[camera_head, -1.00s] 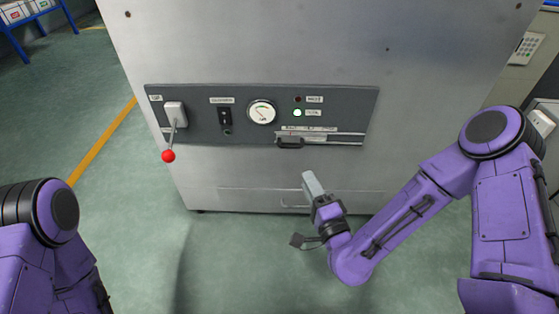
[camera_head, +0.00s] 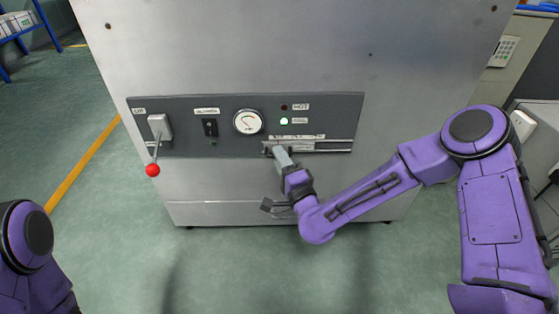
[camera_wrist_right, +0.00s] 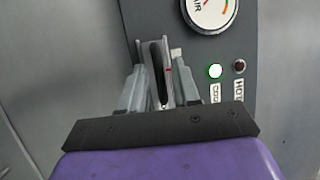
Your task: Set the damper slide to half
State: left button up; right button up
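The damper slide is a horizontal slot with a printed scale strip (camera_head: 305,144) at the lower right of the grey panel. Its dark handle (camera_head: 268,151) is at the left end of the slot, partly hidden by my right gripper (camera_head: 281,154). In the right wrist view the black handle (camera_wrist_right: 156,72) stands between the two grey fingers of my right gripper (camera_wrist_right: 157,75). The fingers are apart, one on each side of the handle, with a gap visible. Whether either touches it I cannot tell. My left gripper is out of view.
The panel (camera_head: 180,102) also carries a lever with a red ball (camera_head: 152,170), a black rocker switch (camera_head: 210,127), a round gauge (camera_head: 248,122) and a lit green lamp (camera_head: 284,121) beneath a dark one. Green floor is clear in front.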

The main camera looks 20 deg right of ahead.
grip_shut()
dwell(1.2)
